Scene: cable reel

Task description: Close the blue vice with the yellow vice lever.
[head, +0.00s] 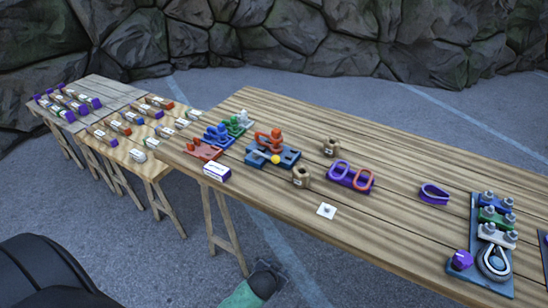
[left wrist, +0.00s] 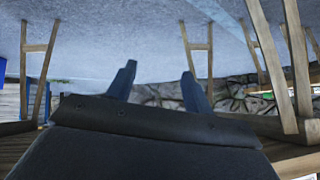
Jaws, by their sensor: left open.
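The blue vice (head: 289,157) sits on the long wooden table, left of its middle, in the head view. Orange parts stand on it. The yellow vice lever (head: 276,159) shows as a small yellow knob at its front; the rest of the lever is too small to make out. My left gripper (head: 268,276) is low in front of the table's near edge, well apart from the vice. In the left wrist view my left gripper (left wrist: 159,82) has its two dark fingers apart with nothing between them. The vice is not visible there. My right gripper is not in view.
A purple-and-white box (head: 217,171), brown blocks, a purple holder with rings (head: 350,177) and a white plate (head: 326,211) lie near the vice. A clamp board (head: 463,274) stands at the right. The table's near edge lies between my left gripper and the tabletop.

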